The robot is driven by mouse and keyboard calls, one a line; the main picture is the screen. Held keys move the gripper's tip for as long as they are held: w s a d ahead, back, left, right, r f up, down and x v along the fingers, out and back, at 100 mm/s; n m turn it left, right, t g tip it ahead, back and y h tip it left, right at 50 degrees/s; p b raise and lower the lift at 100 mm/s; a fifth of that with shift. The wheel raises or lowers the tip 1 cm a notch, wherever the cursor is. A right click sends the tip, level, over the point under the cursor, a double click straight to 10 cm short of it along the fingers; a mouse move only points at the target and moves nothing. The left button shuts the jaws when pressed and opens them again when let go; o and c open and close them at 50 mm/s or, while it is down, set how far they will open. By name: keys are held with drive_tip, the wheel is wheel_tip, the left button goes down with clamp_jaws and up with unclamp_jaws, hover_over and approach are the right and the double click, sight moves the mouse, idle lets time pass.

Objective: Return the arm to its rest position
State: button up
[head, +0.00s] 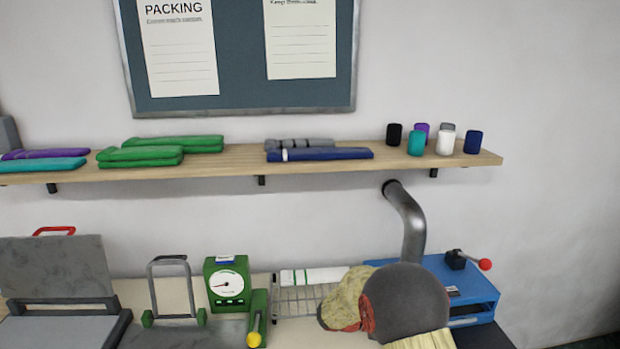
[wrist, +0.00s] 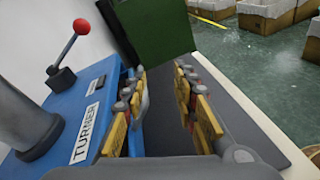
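My gripper (wrist: 161,80) shows in the wrist view with its two yellow-padded fingers apart. A clear gap lies between them and I see nothing gripped. In the head view a dark grey rounded part of my arm (head: 405,300) is at the lower right, in front of the blue machine. My gripper's fingers cannot be made out there. The blue machine (wrist: 62,110) labelled "TURNER" is just left of my gripper in the wrist view. It also shows in the head view (head: 465,285).
A red-knobbed lever (head: 472,261) stands on the blue machine. A dark green block (wrist: 155,32) is beyond my fingers. A grey pipe (head: 408,225) rises behind my arm. A green dial scale (head: 227,283) and wire rack (head: 295,301) are left. A shelf (head: 225,165) holds folded cloths and spools.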

drive_tip(key=s+a+r+m+y, duration=0.1)
drive_tip(key=s+r+m+y, duration=0.3)
drive_tip(key=s, duration=0.5)
drive_tip(key=s+a+r+m+y, duration=0.25)
drive_tip(key=s+r+y, duration=0.2)
drive_tip(key=s, duration=0.35)
drive_tip(key=s+a+r+m+t+y, duration=0.5)
drive_tip(key=s+a+m+t+y, duration=0.1)
drive_tip(key=s+a, duration=0.5)
drive_tip(key=shift+s+m+y, duration=0.65)
drive_tip(key=shift+s, duration=0.3)
drive_tip(key=shift+r, duration=0.15)
drive_tip(key=shift+c, duration=0.5)
